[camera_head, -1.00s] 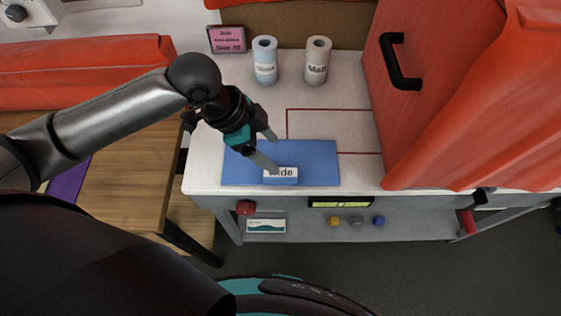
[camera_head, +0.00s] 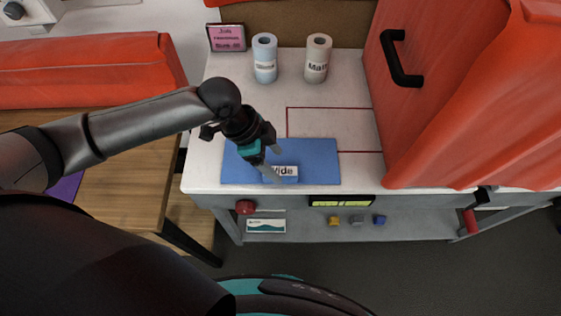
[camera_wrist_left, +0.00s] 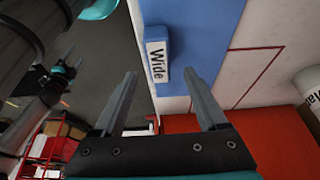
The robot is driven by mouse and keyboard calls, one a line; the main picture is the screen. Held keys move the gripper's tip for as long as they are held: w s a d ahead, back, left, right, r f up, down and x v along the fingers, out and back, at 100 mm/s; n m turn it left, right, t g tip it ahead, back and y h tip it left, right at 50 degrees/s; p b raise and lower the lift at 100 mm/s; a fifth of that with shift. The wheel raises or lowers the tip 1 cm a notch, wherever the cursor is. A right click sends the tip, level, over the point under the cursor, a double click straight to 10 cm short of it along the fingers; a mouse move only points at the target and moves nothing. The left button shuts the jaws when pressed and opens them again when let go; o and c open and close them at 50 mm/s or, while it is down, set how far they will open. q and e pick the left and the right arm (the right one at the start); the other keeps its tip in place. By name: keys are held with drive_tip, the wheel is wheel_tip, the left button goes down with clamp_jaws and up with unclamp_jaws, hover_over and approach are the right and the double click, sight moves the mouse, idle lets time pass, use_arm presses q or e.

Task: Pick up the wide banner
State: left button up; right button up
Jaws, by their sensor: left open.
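The wide banner (camera_head: 284,174) is a small blue block with a white label reading "Wide". It rests on a flat blue mat (camera_head: 322,160) near the counter's front edge. My left gripper (camera_head: 273,163) is open at the banner's left end, with its fingers partly in front of the block. In the left wrist view the banner (camera_wrist_left: 157,42) lies ahead of the open fingertips (camera_wrist_left: 160,74), roughly in line with the gap between them. I cannot tell whether a finger touches it. A dark and teal part of mine, perhaps my right gripper, shows small at the left of that view.
Two labelled rolls (camera_head: 265,58) (camera_head: 317,58) and a pink sign (camera_head: 227,38) stand at the back of the counter. A red cabinet with a black handle (camera_head: 401,62) bounds the right. A wooden table (camera_head: 125,185) is at left. The red-outlined area (camera_head: 335,126) is clear.

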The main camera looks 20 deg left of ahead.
sight(280, 170)
use_arm(q)
drive_tip(key=x, duration=0.5)
drive_tip(key=shift+s+a+f, duration=0.1)
drive_tip(key=shift+s+a, duration=0.05)
drive_tip(key=shift+c, duration=0.2)
clamp_jaws()
idle(0.3)
